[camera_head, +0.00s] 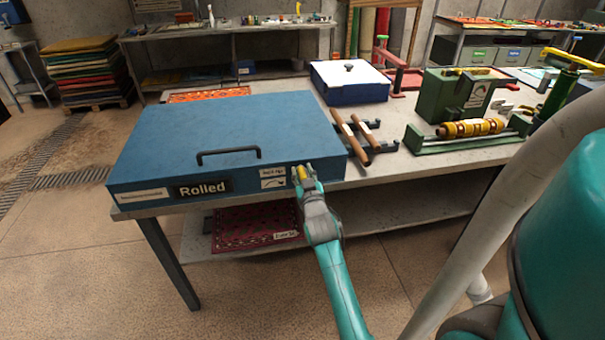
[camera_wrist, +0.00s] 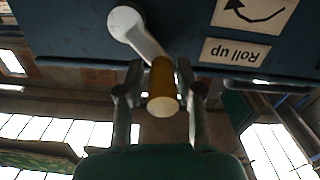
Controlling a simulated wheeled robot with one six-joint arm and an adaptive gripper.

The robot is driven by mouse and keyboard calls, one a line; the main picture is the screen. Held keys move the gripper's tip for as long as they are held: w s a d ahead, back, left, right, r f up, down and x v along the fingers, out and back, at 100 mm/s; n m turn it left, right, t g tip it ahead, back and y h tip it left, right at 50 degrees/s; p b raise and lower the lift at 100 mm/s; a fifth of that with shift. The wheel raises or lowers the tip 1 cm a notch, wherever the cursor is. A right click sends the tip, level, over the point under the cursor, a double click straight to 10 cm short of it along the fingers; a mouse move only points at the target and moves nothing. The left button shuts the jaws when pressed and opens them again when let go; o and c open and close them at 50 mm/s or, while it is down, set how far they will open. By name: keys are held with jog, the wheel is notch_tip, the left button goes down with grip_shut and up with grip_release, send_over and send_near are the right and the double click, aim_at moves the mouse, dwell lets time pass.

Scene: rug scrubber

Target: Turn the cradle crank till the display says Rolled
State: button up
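The blue machine (camera_head: 225,125) with a lid handle lies on the bench. The display (camera_head: 204,187) on its front reads "Rolled". The cradle crank (camera_head: 301,173) sits at the right end of that front. In the wrist view the crank has a pale metal arm (camera_wrist: 138,32) and a yellow-brown knob (camera_wrist: 162,82). The crank's arm is mostly hidden in the head view.
A "Roll up" label with a curved arrow (camera_head: 273,178) is left of the crank. Two brown rods (camera_head: 350,135) lie on a rack right of the machine. A green roller stand (camera_head: 470,140) is farther right. A red rug (camera_head: 255,225) lies on the lower shelf.

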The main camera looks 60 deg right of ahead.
jog(key=shift+s+d+r+m, duration=0.2)
jog(key=shift+m, duration=0.6)
jog(key=shift+s+d+r+m, duration=0.15)
jog(key=shift+s+m, duration=0.05)
jog(key=shift+m, duration=0.6)
jog(key=o, duration=0.9)
jog(key=shift+o, duration=0.2)
jog(key=v, duration=1.2)
